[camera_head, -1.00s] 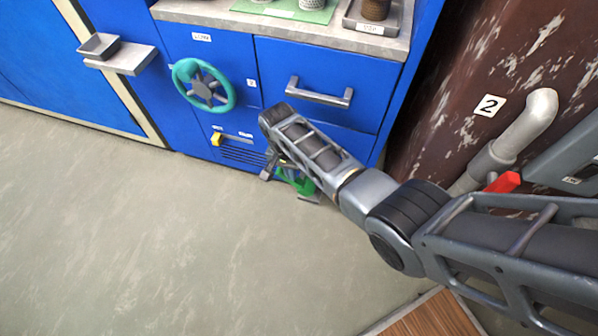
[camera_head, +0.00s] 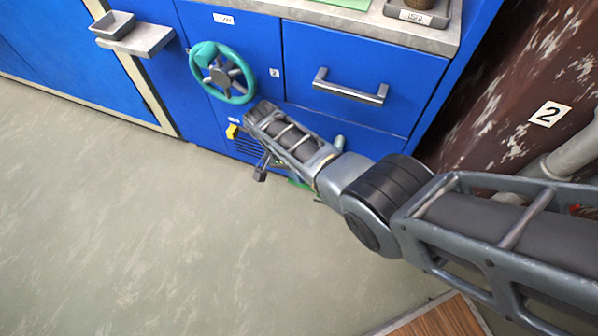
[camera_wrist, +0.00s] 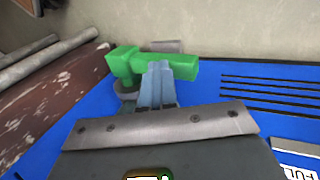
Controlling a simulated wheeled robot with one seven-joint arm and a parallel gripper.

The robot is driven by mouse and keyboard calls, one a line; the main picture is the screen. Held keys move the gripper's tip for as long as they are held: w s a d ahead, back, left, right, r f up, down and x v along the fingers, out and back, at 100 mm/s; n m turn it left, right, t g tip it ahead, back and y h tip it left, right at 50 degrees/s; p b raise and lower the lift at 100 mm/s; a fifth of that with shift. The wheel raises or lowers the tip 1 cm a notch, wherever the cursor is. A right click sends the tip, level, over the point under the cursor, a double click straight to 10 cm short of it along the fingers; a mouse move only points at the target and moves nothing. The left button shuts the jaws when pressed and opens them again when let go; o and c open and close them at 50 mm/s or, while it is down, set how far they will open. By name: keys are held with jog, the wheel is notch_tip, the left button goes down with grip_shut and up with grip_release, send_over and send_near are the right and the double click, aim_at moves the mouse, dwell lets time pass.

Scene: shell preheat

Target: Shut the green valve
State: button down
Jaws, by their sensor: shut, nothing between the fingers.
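The green valve (camera_wrist: 124,66) is in the upper middle of the wrist view, a block with a bar-shaped handle reaching right, in front of the blue cabinet. My gripper (camera_wrist: 157,70) is shut and empty. Its fingertips overlap the middle of the green handle in that view; I cannot tell whether they touch it. In the head view, only a small green bit of the valve (camera_head: 299,184) shows under my arm, low at the cabinet. My fingertips are hidden there.
The blue cabinet has a teal handwheel (camera_head: 223,73), a drawer handle (camera_head: 350,88), a small yellow part (camera_head: 232,131) and a vent grille (camera_head: 249,147). A rusty brown surface (camera_head: 500,95) and a grey pipe (camera_head: 572,150) stand at right. The floor (camera_head: 130,220) at left is clear.

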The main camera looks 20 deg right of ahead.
jog(key=shift+w+a+f+b, duration=0.25)
jog(key=shift+f+b, duration=0.3)
jog(key=shift+f, duration=0.15)
